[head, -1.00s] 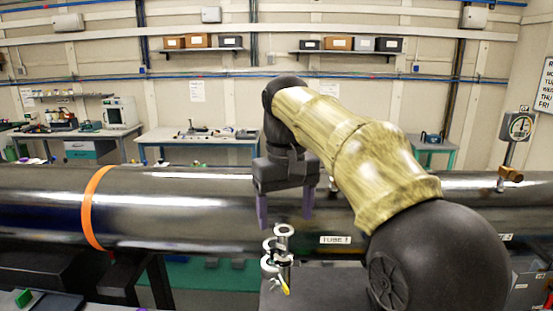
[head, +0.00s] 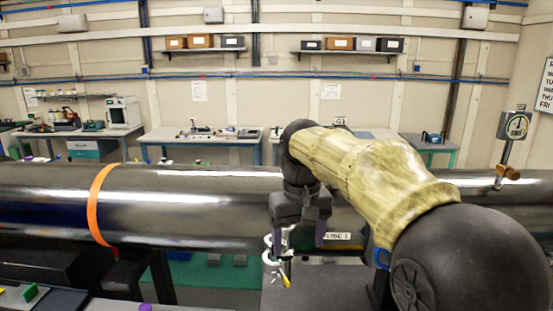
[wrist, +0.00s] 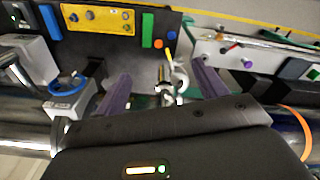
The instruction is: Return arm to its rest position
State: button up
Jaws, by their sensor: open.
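My gripper (head: 298,240) hangs fingers down in front of the big steel tube (head: 180,205), at the end of my bent arm. In the wrist view its two purple fingers stand wide apart, and the gripper (wrist: 162,88) holds nothing. A metal ring-and-clamp fitting (head: 270,262) with a yellow tip is just below and left of it in the head view, partly hidden by the gripper. In the wrist view the fitting (wrist: 178,82) appears between the fingers; I cannot tell how far beyond them it is.
An orange band (head: 101,205) circles the tube at left. The wrist view shows a dark panel (wrist: 75,45) with coloured blocks and a blue ring (wrist: 75,84). Benches (head: 215,141) line the back wall.

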jog(key=s+d+f+m, duration=0.1)
jog(key=s+d+f, duration=0.2)
jog(key=f, duration=0.4)
jog(key=s+d+f+m+t, duration=0.1)
jog(key=s+d+f, duration=0.3)
jog(key=s+f, duration=0.2)
jog(key=s+d+f+m+t, duration=0.1)
jog(key=s+d+f, duration=0.3)
jog(key=f, duration=0.5)
jog(key=shift+s+f+m, duration=0.2)
jog(key=shift+s+m, duration=0.1)
jog(key=shift+s, duration=0.05)
jog(key=shift+w+d, duration=0.1)
jog(key=shift+w, duration=0.1)
jog(key=shift+s, duration=0.2)
